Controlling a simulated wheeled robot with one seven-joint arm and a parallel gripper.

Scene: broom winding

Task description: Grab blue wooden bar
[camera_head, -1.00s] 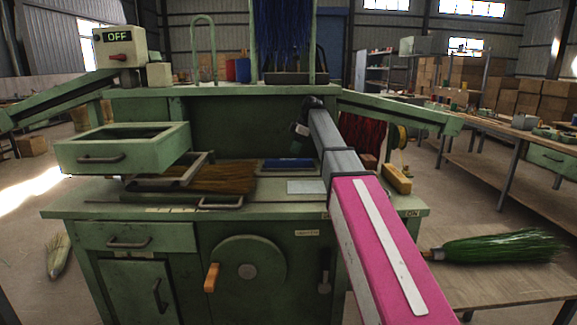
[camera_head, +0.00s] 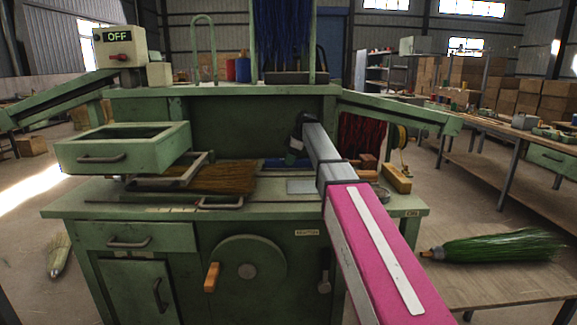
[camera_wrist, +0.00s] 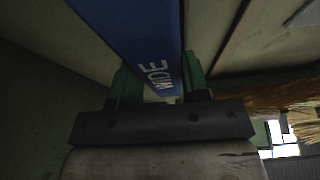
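The blue wooden bar (camera_wrist: 150,45) with white letters "WIDE" fills the upper middle of the wrist view. In the head view the blue bar (camera_head: 276,163) is a thin strip on the green workbench, partly hidden behind my arm. My gripper (camera_wrist: 163,88) has one green finger on each side of the bar in the wrist view. Both fingers look close against the bar's edges; whether they press on it is unclear. In the head view the gripper fingers are hidden behind my arm.
Brown bristles (camera_head: 225,178) lie left of the bar, below an open green drawer (camera_head: 120,150). A green upright panel (camera_head: 220,123) rises behind the worktop. A wooden block (camera_head: 397,179) stands at the worktop's right edge. A green broom (camera_head: 500,247) lies on a side table.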

